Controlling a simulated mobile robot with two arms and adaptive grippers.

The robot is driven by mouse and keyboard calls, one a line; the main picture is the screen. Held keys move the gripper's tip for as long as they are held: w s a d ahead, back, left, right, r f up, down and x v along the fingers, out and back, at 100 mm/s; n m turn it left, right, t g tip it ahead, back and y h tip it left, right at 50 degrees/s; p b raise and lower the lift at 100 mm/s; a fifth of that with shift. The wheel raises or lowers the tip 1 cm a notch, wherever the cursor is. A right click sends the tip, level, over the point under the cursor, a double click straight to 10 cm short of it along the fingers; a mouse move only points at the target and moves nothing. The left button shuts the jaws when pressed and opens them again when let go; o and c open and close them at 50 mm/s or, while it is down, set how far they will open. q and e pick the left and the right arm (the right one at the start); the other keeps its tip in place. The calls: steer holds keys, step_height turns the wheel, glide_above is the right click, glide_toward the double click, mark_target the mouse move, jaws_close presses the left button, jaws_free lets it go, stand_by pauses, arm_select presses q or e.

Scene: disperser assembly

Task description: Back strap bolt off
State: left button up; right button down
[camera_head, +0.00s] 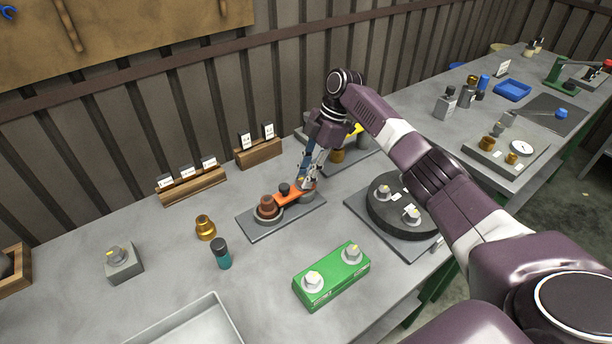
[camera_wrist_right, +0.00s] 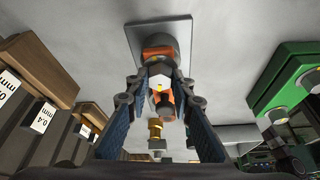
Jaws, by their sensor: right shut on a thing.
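The orange strap (camera_head: 289,196) lies across a grey base plate (camera_head: 292,213). A brown stepped part (camera_head: 267,206) stands at its near left end and a dark knob (camera_head: 284,189) near its middle. My right gripper (camera_head: 306,181) is down over the strap's back right end. In the right wrist view, its fingers (camera_wrist_right: 158,82) are closed around a pale hex bolt head (camera_wrist_right: 158,71) with a yellow mark. The bolt sits at the orange strap end, above a grey round post (camera_wrist_right: 158,33). I cannot tell whether the bolt is still threaded in. My left gripper is out of view.
A green block (camera_head: 331,277) with two bolts stands in front, and a black round fixture (camera_head: 394,222) to the right. A gold part (camera_head: 205,228), a teal bottle (camera_head: 222,255) and a grey block with a bolt (camera_head: 122,263) stand left. Labelled wooden racks (camera_head: 191,187) line the back.

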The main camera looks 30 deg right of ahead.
steer(key=c, duration=1.7)
jaws_free()
steer(key=v, duration=1.2)
steer(key=shift+a, duration=0.1)
